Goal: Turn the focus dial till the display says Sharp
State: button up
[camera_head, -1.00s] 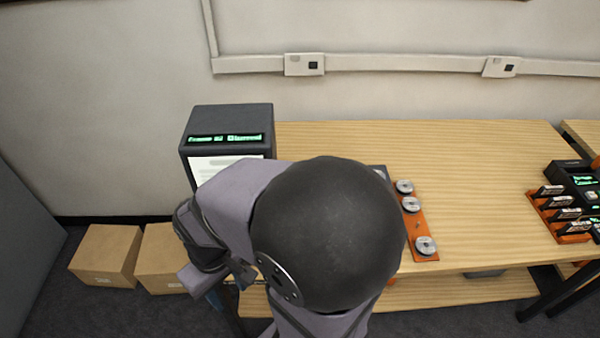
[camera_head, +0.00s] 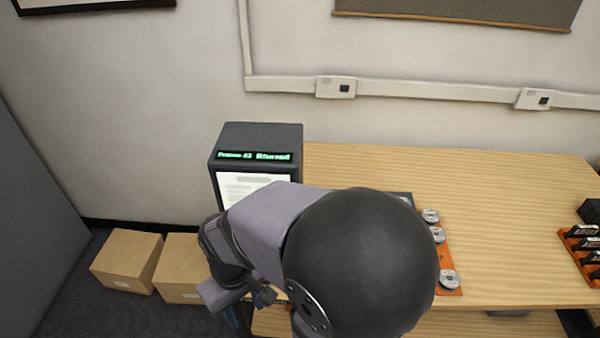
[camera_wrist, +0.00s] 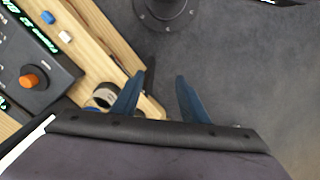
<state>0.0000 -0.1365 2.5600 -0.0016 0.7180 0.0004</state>
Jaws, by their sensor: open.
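The dark reader (camera_head: 262,135) stands at the left end of the wooden table.
An orange rack with several round reels (camera_head: 437,234) lies right of my arm. Another orange rack (camera_head: 580,243) stands at the far right. Two cardboard boxes (camera_head: 126,262) are on the floor at left. A blue piece (camera_wrist: 47,17) and a white piece (camera_wrist: 65,37) lie near the panel.

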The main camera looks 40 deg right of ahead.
jog(key=shift+d, duration=0.1)
jog(key=s+d+m+y+p, duration=0.1)
jog(key=s+d+m+p, duration=0.25)
jog(key=d, duration=0.35)
jog(key=s+d+f+m+g+y+p, duration=0.1)
jog(key=s+d+m+p, duration=0.2)
jog(key=d, duration=0.5)
jog(key=s+d+m+y+p, duration=0.1)
jog(key=s+d+m, duration=0.2)
jog(key=d+m, duration=0.3)
jog(key=w+d+n+h, duration=0.1)
jog(key=d, duration=0.4)
jog(key=w+d+n+h, duration=0.1)
jog(key=w+d, duration=0.1)
jog(key=d, duration=0.3)
jog(key=w+d+r+n+t+h, duration=0.1)
jog(key=d+n, duration=0.1)
jog(key=d, duration=0.4)
jog(key=shift+w+p, duration=0.35)
jog(key=shift+d+n, duration=0.1)
jog(key=shift+n, duration=1.15)
jog(key=shift+f, duration=0.1)
jog(key=shift+f+p, duration=1.35)
jog(key=shift+f, duration=2.2)
